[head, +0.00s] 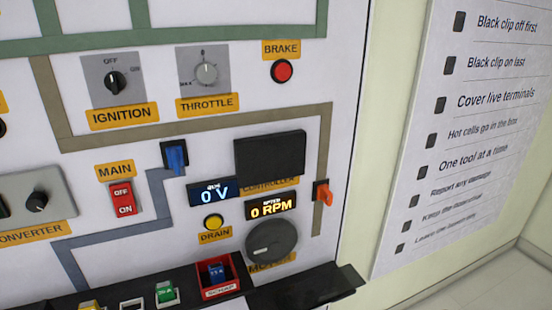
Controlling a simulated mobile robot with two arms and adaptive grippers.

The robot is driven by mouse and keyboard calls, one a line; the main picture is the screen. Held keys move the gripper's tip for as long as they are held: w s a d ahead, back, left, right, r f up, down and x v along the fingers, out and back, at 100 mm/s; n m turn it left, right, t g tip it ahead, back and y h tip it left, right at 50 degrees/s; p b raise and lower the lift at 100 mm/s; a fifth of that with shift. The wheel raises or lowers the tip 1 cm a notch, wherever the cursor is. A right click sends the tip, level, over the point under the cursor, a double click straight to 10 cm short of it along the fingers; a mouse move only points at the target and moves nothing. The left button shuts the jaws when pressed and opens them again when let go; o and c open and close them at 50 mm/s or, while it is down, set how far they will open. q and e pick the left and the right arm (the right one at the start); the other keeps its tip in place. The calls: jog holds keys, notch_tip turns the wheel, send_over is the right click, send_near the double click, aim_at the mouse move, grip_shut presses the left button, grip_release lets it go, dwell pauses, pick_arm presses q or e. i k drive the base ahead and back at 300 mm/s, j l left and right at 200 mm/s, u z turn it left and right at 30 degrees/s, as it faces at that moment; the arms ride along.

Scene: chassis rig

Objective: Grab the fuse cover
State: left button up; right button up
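No part in the head view is labelled as a fuse cover, and I cannot tell for sure which one it is. A blue piece (176,158) sits in a black holder on the blue line of the white panel. A dark rectangular cover or box (270,156) sits above the controller label, partly over it. On the black ledge below, a small blue block (216,273) stands in a red tray (236,272). A green block (166,293) is to its left. Neither of my grippers is in view.
The panel (140,232) carries a red main switch (122,199), an orange lever (323,193), a yellow drain button (213,222) and a round grey motor (271,241). The black ledge (305,287) juts out below. A rules board (470,140) is on the right wall.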

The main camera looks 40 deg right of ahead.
aim_at(305, 295)
jog(key=z, duration=1.7)
jog(key=u, duration=0.95)
jog(key=l+u, duration=0.7)
jog(key=k+l+u, duration=0.15)
jog(key=l+u, duration=0.2)
jog(key=l, duration=0.15)
jog(key=k+l+u, duration=0.1)
jog(key=l+u, duration=0.25)
jog(key=k+l+u, duration=0.2)
jog(key=l+u, duration=0.15)
